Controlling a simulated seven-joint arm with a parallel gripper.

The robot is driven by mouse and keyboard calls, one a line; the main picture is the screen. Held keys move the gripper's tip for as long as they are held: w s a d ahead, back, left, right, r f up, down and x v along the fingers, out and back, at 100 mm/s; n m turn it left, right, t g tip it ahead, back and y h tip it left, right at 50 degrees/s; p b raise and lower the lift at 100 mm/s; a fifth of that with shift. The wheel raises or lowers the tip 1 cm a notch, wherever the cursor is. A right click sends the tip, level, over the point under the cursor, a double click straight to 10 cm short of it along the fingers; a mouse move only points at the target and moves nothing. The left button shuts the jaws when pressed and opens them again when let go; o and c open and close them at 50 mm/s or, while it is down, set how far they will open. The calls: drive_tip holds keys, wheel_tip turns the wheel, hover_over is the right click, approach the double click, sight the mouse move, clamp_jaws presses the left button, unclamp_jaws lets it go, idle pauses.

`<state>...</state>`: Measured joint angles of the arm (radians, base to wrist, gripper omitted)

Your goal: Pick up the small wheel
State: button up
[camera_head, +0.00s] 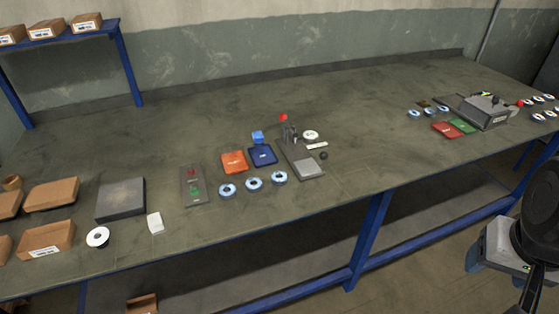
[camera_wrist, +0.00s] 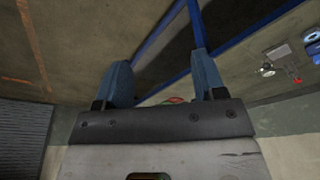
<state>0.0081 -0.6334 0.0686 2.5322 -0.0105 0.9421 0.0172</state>
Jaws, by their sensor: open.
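Three blue-and-white discs (camera_head: 253,183) lie in a row near the front edge of the bench, in the middle of the head view. A small dark round piece (camera_head: 323,156) lies right of a grey plate. I cannot tell which of these round things is the small wheel. In the wrist view my gripper (camera_wrist: 162,80) has its two blue fingers wide apart with nothing held between them. The fingers are far from the discs.
An orange tray (camera_head: 234,162) and a blue tray (camera_head: 263,155) lie behind the discs. A grey machine (camera_head: 484,112) stands at the right with more discs around it. Cardboard boxes (camera_head: 50,194), a dark block (camera_head: 120,200) and a white roll (camera_head: 98,237) are at the left. The bench between the groups is clear.

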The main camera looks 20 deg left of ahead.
drive_tip(key=o, duration=0.5)
